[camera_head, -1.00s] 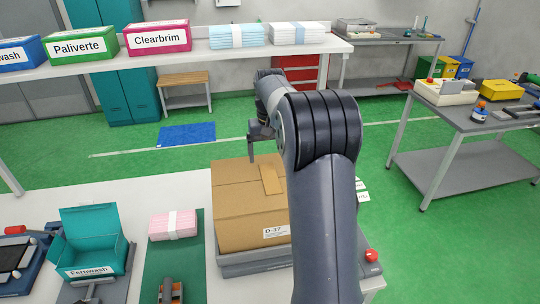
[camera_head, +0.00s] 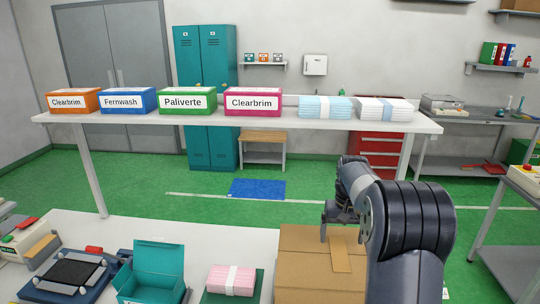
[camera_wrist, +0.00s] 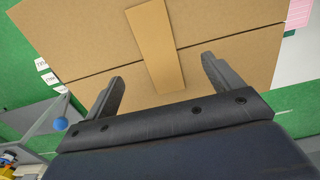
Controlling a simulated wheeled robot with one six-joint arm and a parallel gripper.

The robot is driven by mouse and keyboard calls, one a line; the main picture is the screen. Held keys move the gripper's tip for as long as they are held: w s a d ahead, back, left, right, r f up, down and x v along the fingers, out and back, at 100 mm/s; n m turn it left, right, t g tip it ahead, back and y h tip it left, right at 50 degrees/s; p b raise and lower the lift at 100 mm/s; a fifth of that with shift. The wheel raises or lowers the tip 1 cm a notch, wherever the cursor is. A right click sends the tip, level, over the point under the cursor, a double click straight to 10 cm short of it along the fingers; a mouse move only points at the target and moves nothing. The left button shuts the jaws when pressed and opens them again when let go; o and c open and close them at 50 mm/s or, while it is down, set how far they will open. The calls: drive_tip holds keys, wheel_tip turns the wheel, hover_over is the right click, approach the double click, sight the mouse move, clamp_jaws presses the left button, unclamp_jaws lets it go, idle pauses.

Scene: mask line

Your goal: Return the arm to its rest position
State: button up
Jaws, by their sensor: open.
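My gripper (camera_head: 338,220) is above the cardboard box in the head view, at the end of my bent dark arm. In the wrist view my gripper (camera_wrist: 162,88) shows two fingers spread apart with nothing between them. The cardboard box (camera_head: 300,262) stands on the white table with its flaps closed and a tape strip on top. The box top (camera_wrist: 90,40) fills much of the wrist view below the fingers. My arm hides the right part of the box in the head view.
An open teal carton (camera_head: 158,258) and a pink banded stack (camera_head: 231,280) are left of the box. A white shelf (camera_head: 250,120) behind carries several labelled cartons and banded stacks. A grey side table (camera_head: 515,210) stands at right.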

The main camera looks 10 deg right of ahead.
sight(339, 253)
drive_tip(key=shift+f+b, duration=0.8)
drive_tip(key=shift+f, duration=1.1)
drive_tip(key=shift+r, duration=0.1)
